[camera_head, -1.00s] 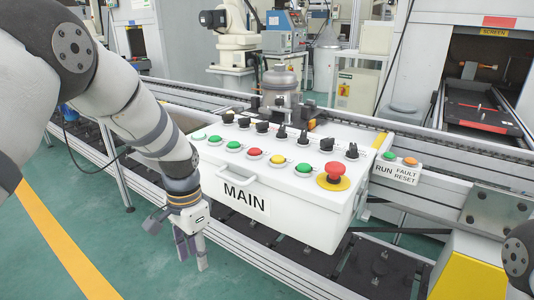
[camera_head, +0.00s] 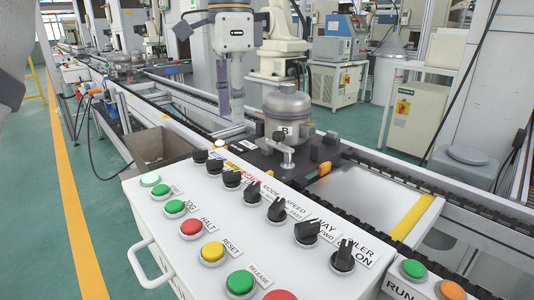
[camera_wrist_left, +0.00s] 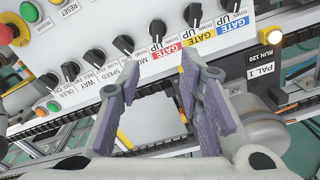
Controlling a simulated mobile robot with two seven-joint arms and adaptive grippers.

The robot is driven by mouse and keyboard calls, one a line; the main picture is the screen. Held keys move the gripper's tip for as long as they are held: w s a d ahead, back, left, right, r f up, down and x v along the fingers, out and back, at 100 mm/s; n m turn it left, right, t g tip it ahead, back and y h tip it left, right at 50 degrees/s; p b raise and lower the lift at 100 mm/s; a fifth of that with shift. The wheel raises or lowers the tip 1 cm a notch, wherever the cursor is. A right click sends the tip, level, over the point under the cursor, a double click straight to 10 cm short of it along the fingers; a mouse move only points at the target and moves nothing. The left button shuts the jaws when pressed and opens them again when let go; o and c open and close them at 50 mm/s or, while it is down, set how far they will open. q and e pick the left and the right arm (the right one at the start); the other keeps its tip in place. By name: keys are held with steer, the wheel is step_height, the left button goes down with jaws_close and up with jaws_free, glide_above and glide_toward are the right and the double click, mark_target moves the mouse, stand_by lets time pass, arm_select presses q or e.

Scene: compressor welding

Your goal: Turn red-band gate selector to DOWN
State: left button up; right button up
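The red-band gate selector (camera_head: 232,180) is a black knob in the row on the white control box (camera_head: 150,210). In the left wrist view the knob (camera_wrist_left: 156,28) stands beside the red GATE label (camera_wrist_left: 168,50) with UP and DOWN marks; which mark it points to I cannot tell. The yellow-band selector (camera_wrist_left: 192,15) and blue-band selector (camera_wrist_left: 233,5) are beside it. My left gripper (camera_head: 231,112) hangs behind the box, fingers downward. In the left wrist view its fingers (camera_wrist_left: 160,78) are apart and empty, away from the knob. My right gripper is out of view.
Other black knobs and coloured buttons, such as the red HALT button (camera_head: 191,229), crowd the box top. A grey compressor (camera_head: 287,112) stands on the conveyor behind the box, near my left gripper. A lit button (camera_wrist_left: 270,39) is beside the PAL 1 label.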

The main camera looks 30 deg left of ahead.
arm_select(q)
glide_above(233, 172)
steer(key=f, duration=0.4)
steer(key=shift+s+f, duration=0.25)
steer(key=f, duration=0.4)
steer(key=f+p, duration=0.1)
steer(key=f, duration=0.2)
steer(key=shift+w+f, duration=0.1)
steer(key=shift+w, duration=0.15)
steer(key=shift+c, duration=0.3)
jaws_close()
